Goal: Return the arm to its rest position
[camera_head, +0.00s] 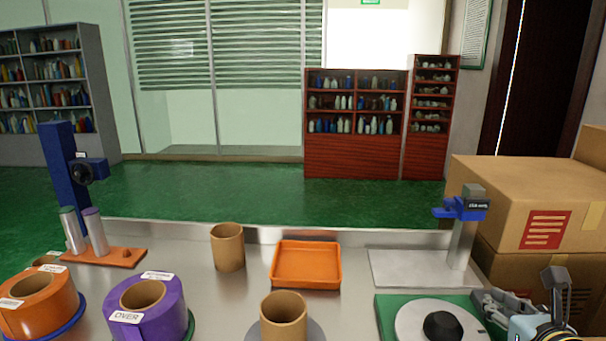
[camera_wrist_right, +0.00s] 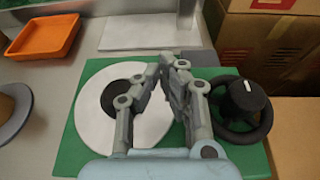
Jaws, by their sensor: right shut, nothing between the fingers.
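My right gripper (camera_head: 486,299) is at the lower right of the head view, low by the right edge of the green base (camera_head: 385,318). In the wrist view the right gripper (camera_wrist_right: 168,65) has its fingertips together, with nothing held between them. It sits over the green base (camera_wrist_right: 70,150), between the white disc with a dark hub (camera_wrist_right: 95,118) and a black handwheel with a knob (camera_wrist_right: 246,98). The white disc (camera_head: 408,318) also shows in the head view. My left gripper is not in view.
Cardboard boxes (camera_head: 500,192) stand close behind the right gripper. A stand with a blue clamp (camera_head: 462,208) is behind the disc. An orange tray (camera_head: 305,265), brown tubes (camera_head: 228,248), an orange roll (camera_head: 62,298) and a purple roll (camera_head: 170,308) stand on the bench. Bare bench lies around the tray.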

